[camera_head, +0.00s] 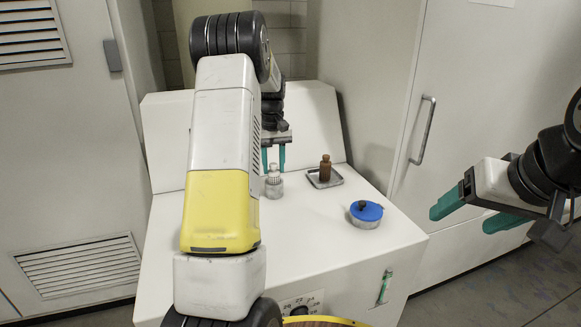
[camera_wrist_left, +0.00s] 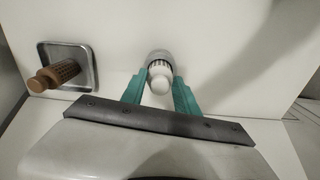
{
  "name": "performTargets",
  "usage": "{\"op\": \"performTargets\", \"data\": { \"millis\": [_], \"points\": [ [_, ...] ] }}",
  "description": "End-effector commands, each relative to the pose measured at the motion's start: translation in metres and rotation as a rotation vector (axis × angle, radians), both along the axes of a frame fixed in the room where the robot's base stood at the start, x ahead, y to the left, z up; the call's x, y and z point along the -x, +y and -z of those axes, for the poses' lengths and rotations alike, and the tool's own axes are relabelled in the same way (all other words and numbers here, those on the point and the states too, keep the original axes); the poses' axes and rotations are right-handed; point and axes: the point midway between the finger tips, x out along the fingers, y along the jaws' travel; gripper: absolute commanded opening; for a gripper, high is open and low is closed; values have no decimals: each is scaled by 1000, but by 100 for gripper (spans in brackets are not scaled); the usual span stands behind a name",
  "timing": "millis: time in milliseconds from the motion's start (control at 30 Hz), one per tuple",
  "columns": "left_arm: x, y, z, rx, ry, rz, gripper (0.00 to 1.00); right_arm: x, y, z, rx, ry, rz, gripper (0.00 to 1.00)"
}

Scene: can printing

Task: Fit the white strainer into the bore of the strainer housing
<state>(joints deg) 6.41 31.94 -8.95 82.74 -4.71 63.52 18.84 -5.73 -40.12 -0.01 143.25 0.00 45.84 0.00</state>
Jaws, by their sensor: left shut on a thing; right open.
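The white strainer (camera_head: 273,168) is upright between the teal fingers of my left gripper (camera_head: 273,168), which is shut on it. In the left wrist view the strainer (camera_wrist_left: 160,78) is a ribbed white piece between the fingertips (camera_wrist_left: 159,88). The grey strainer housing (camera_head: 273,189) stands on the white worktop directly under it; its rim shows behind the strainer in the left wrist view (camera_wrist_left: 158,54). The bore is covered by the strainer, so I cannot tell how deep it sits. My right gripper (camera_head: 463,216) is open and empty, right of the worktop.
A brown ribbed part (camera_head: 325,170) stands on a small metal tray (camera_head: 338,182) right of the housing. A round, blue-topped container (camera_head: 366,213) sits nearer the front right edge. The worktop (camera_head: 315,235) between is clear. A raised back panel and a cabinet door handle (camera_head: 423,130) lie beyond.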

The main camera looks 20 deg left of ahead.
Motion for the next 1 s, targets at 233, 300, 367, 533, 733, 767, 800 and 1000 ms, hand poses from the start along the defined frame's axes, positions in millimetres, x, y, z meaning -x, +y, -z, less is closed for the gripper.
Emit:
{"op": "performTargets", "data": {
  "millis": [233, 300, 367, 533, 733, 767, 800, 1000],
  "points": [
    [0, 0, 14, -1, -1, 0, 0, 0, 0, 0, 0, 0, 0, 74],
    [0, 0, 14, -1, -1, 0, 0, 0, 0, 0, 0, 0, 0, 74],
    [0, 0, 15, 0, 0, 0, 0, 0, 0, 0, 0, 0, 0, 74],
    [0, 0, 17, -1, -1, 0, 54, 0, 0, 0, 0, 0, 0, 74],
    [0, 0, 16, 0, 0, 0, 58, 0, 0, 0, 0, 0, 0, 74],
    [0, 0, 16, 0, 0, 0, 58, 0, 0, 0, 0, 0, 0, 74],
    [0, 0, 16, 0, 0, 0, 58, 0, 0, 0, 0, 0, 0, 74],
    [-1, 0, 5, -1, -3, 0, 58, 0, 0, 0, 0, 0, 0, 74]
  ]
}}
